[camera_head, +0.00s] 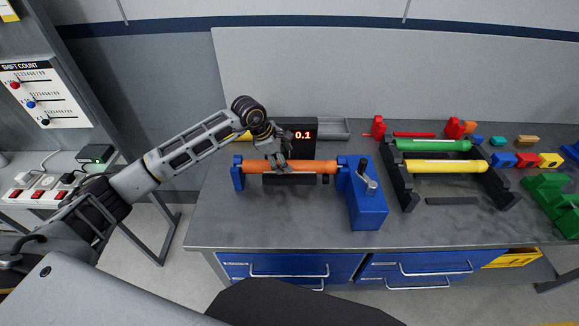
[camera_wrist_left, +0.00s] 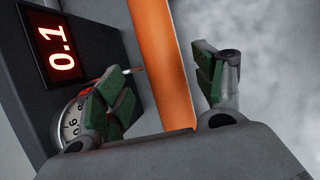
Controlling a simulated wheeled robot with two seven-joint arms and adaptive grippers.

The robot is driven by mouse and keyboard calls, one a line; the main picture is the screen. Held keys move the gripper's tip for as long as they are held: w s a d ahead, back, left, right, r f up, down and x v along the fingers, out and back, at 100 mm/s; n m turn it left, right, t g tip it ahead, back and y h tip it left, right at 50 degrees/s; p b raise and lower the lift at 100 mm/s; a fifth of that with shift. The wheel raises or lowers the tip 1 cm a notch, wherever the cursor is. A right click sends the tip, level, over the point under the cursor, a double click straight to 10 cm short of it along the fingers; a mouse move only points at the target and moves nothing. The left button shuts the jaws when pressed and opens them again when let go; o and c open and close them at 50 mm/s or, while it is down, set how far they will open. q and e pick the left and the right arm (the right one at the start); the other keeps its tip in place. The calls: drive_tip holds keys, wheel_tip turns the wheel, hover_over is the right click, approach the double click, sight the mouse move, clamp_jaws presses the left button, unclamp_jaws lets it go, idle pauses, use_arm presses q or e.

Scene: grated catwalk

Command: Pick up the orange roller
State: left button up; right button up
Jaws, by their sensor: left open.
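The orange roller (camera_head: 313,167) lies level across a blue stand on the workbench, between a blue end support (camera_head: 237,172) and a blue block with a crank (camera_head: 368,205). My left gripper (camera_head: 278,166) is over the roller's middle, pointing down, and hides part of it. In the left wrist view the orange roller (camera_wrist_left: 163,65) runs between the two open fingers (camera_wrist_left: 165,92), with a gap visible to the right-hand finger. Whether the left-hand finger touches it is unclear. My right gripper is not in view.
A display reading 0.1 (camera_head: 302,136) stands just behind the roller. A black rack (camera_head: 402,180) to the right holds a green roller (camera_head: 433,145) and a yellow roller (camera_head: 445,166). Several coloured blocks lie at the far right. The front left bench top is clear.

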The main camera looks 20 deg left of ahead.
sight(288, 162)
use_arm(q)
drive_tip(key=p+x, duration=0.1)
drive_tip(key=x, duration=0.1)
drive_tip(key=shift+d+f, duration=0.3)
drive_tip(key=shift+f, duration=0.05)
drive_tip(key=shift+w+d+f, duration=0.15)
drive_tip(key=shift+f, duration=0.45)
drive_tip(key=shift+c, duration=1.1)
drive_tip(key=shift+r, duration=0.1)
clamp_jaws()
drive_tip(key=shift+r, duration=0.7)
wheel_tip(288, 162, up, 6)
drive_tip(key=shift+r+b, duration=0.2)
drive_tip(key=shift+b, duration=0.6)
drive_tip(key=shift+r, duration=1.05)
